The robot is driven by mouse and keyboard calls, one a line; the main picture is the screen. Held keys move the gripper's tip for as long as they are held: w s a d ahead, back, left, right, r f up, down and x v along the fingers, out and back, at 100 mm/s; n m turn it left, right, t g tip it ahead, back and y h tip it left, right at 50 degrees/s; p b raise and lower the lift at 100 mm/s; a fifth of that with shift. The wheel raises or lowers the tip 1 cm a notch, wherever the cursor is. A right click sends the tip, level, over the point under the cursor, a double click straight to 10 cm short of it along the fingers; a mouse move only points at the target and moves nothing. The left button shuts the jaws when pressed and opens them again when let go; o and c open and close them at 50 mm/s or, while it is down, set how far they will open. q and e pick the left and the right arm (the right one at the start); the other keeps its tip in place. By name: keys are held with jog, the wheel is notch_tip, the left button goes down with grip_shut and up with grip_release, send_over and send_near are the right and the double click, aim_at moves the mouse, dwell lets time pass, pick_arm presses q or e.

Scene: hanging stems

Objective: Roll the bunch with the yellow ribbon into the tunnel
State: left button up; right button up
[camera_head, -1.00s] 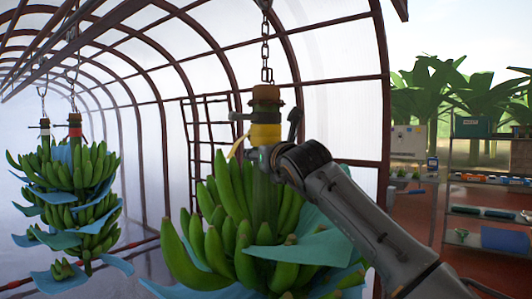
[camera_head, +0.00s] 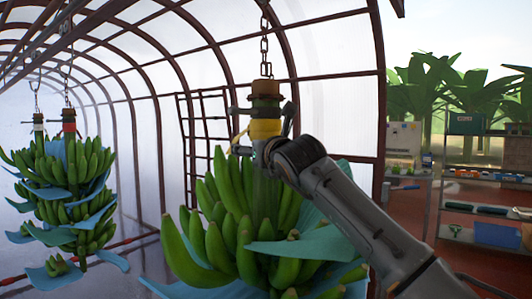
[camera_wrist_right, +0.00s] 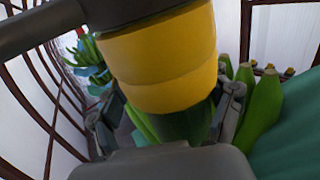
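The bunch with the yellow ribbon (camera_head: 228,240) hangs upright from a chain in the middle of the head view, large and green with blue sheets between its hands. The yellow ribbon (camera_head: 265,128) wraps the stem near its top; in the right wrist view the ribbon (camera_wrist_right: 160,60) fills the upper middle. My right gripper (camera_head: 262,152) is at the stem just below the ribbon. In the wrist view its fingers (camera_wrist_right: 170,122) lie on both sides of the green stem and appear shut on it. The tunnel (camera_head: 135,120) is an arched, translucent-walled frame behind and left. My left gripper is not in view.
Two other bunches hang at the left, one with a red ribbon (camera_head: 69,127) and one with a white ribbon (camera_head: 38,128). A dark ladder-like frame (camera_head: 205,140) stands behind the stem. Shelves with boxes (camera_head: 490,210) stand at the right.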

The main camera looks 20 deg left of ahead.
jog(key=shift+s+d, duration=0.4)
jog(key=shift+s, duration=0.15)
send_over(275, 196)
jog(key=a, duration=0.1)
jog(key=shift+w+r, duration=0.1)
jog(key=shift+w, duration=0.35)
jog(key=shift+s+d, duration=0.25)
jog(key=shift+d, duration=0.2)
jog(key=shift+s, duration=0.15)
